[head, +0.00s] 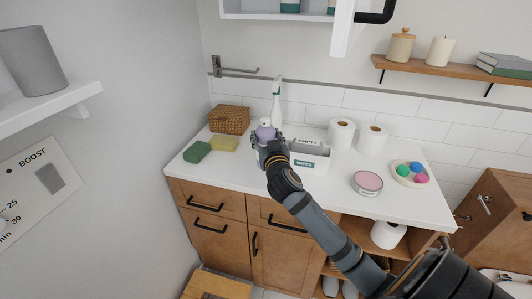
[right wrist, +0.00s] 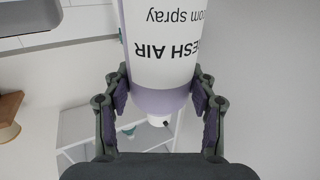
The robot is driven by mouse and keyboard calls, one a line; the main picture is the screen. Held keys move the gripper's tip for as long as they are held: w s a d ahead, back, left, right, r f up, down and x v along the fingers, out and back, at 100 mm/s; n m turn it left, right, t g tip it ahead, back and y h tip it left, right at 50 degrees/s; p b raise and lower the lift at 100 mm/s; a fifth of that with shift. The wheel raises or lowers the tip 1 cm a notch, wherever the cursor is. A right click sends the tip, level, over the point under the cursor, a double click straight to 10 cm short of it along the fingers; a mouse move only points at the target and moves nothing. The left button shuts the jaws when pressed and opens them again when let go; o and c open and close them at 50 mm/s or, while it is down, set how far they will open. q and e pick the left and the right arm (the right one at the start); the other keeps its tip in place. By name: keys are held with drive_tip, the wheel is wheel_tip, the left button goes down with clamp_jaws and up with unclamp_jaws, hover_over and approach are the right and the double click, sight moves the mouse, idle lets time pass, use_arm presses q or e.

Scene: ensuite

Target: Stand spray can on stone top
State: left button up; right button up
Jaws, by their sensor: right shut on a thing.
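The spray can (right wrist: 165,50) is white with a lilac shoulder and dark "FRESH AIR" lettering, upside down in the right wrist view. In that view my right gripper's fingers (right wrist: 160,98) are on both sides of its lilac end, shut on it. In the head view the lilac part of the can (head: 265,130) shows at my right gripper (head: 268,143), over the back middle of the white stone top (head: 225,171). The can's lower part is hidden by the gripper there, so I cannot tell whether it touches the top. My left gripper is not in view.
Close by are a white trigger bottle (head: 276,102), a white caddy (head: 310,167), a wicker basket (head: 229,120), and a green sponge (head: 197,152) and a yellow one (head: 224,144). Toilet rolls (head: 341,134), a pink tin (head: 368,183) and a bowl (head: 401,178) stand right. The front left is clear.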

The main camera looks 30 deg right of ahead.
drive_tip(key=shift+w+d+f+b, duration=0.1)
drive_tip(key=shift+w+f+b, duration=0.05)
drive_tip(key=shift+f+b, duration=0.2)
drive_tip(key=f+b, duration=0.3)
drive_tip(key=shift+w+d+f, duration=0.1)
drive_tip(key=shift+w+f, duration=0.15)
drive_tip(key=shift+r, duration=0.2)
drive_tip(key=shift+s+f, duration=0.1)
drive_tip(key=o, duration=1.3)
drive_tip(key=shift+f, duration=0.1)
drive_tip(key=shift+o, duration=0.2)
